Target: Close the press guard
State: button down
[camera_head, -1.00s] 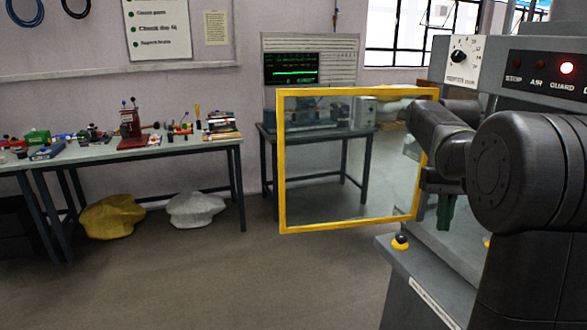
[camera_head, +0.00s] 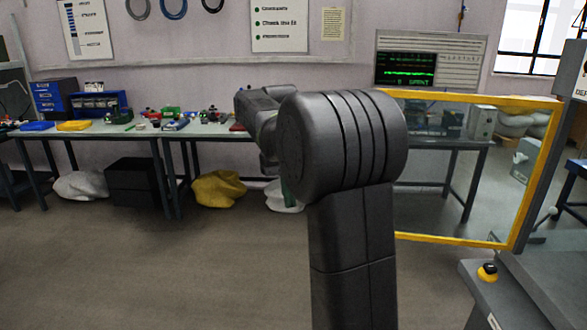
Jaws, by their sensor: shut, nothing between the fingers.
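The press guard (camera_head: 532,190) is a clear panel in a yellow frame at the right. It stands swung out to the left from the grey press (camera_head: 545,275), its right edge by the press's upright. My arm is in front of the guard's left edge and hides it. My gripper (camera_head: 287,194) is mostly hidden behind my own arm; only a small green part shows below the wrist, left of the guard. No held thing shows. I cannot tell how far the gripper is from the panel.
A yellow-and-black button (camera_head: 487,272) sits on the press's front ledge. Benches with small parts (camera_head: 115,128) line the back wall, with a yellow sack (camera_head: 218,188) underneath. The floor (camera_head: 150,265) at left is clear.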

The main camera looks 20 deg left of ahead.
aim_at(556, 108)
jog(key=i+j+u, duration=0.1)
jog(key=u, duration=0.35)
jog(key=i+j+u, duration=0.1)
jog(key=u, duration=0.35)
jog(key=i+u, duration=0.1)
jog(key=u, duration=0.3)
jog(key=i+j, duration=0.1)
jog(key=i, duration=0.25)
jog(key=i+j, duration=0.1)
jog(key=i, duration=0.2)
jog(key=i+z, duration=0.1)
jog(key=z, duration=0.3)
jog(key=i+z, duration=0.1)
jog(key=z, duration=0.3)
jog(key=i+z, duration=0.15)
jog(key=z, duration=0.2)
jog(key=j+z, duration=0.1)
jog(key=z, duration=0.3)
jog(key=i+j, duration=0.05)
